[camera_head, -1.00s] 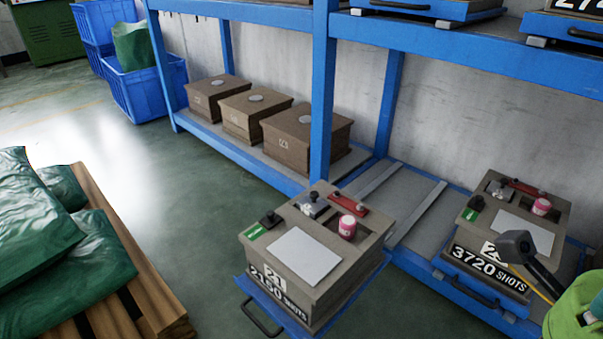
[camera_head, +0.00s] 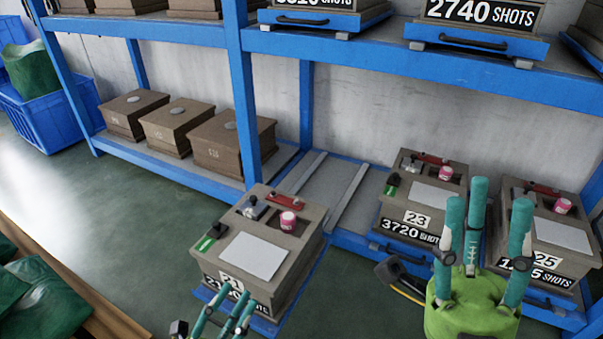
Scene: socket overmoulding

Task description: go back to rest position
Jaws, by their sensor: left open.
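My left gripper (camera_head: 238,298) shows at the bottom edge, in front of mould box 21. Its teal fingers are spread and hold nothing that I can see; its palm is out of frame. My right gripper (camera_head: 488,200) has a green palm and several teal fingers pointing up, spread apart and empty. It stands in front of mould boxes 23 and 25 and partly covers them. Mould box 21 (camera_head: 210,262), brown with a white sheet, a pink pot and a red bar on top, sits on a blue tray (camera_head: 262,325) forward of the shelf.
The blue shelf (camera_head: 240,90) holds box 23 (camera_head: 400,203) and box 25 (camera_head: 580,205) low down. Bare rails (camera_head: 345,200) lie left of box 23. Brown boxes (camera_head: 225,150) stand at left. A pallet (camera_head: 60,265) with green sacks (camera_head: 45,300) lies lower left. Green floor (camera_head: 130,215) is clear between.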

